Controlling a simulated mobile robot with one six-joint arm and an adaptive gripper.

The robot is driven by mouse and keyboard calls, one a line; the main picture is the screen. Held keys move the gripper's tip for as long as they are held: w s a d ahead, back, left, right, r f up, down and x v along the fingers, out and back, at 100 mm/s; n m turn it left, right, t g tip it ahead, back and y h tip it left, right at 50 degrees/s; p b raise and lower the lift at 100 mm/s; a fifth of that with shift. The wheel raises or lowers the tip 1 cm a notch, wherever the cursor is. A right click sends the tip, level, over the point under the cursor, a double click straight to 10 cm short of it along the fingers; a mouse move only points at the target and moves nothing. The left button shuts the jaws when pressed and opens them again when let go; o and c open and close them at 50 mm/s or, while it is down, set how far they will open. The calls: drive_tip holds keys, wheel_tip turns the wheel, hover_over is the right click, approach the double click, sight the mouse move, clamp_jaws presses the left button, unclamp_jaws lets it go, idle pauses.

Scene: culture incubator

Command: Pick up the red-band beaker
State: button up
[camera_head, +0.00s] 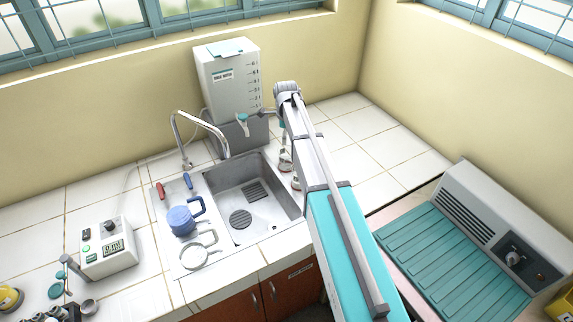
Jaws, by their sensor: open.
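A blue jug (181,221) with a handle stands on the ledge left of the sink. A clear round vessel (193,256) with a pale rim and handle stands just in front of it.
The steel sink (227,187) with its tall tap (187,150) lies left of my arm. A white water tank (229,82) stands behind it. A meter (105,246) stands on the left counter. A grey machine (508,228) with a teal ribbed mat stands right. The back-right tiles are clear.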

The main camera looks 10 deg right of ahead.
sight(286, 157)
drive_tip(key=shift+f+b, duration=2.3)
drive_tip(key=shift+f, duration=0.25)
drive_tip(key=shift+f, duration=0.1)
drive_tip(key=shift+s+f+b, duration=0.15)
drive_tip(key=shift+f+b, duration=2.35)
drive_tip(key=shift+b, duration=0.1)
drive_tip(key=c, duration=0.9)
drive_tip(key=shift+o, duration=0.2)
drive_tip(key=shift+r, duration=0.1)
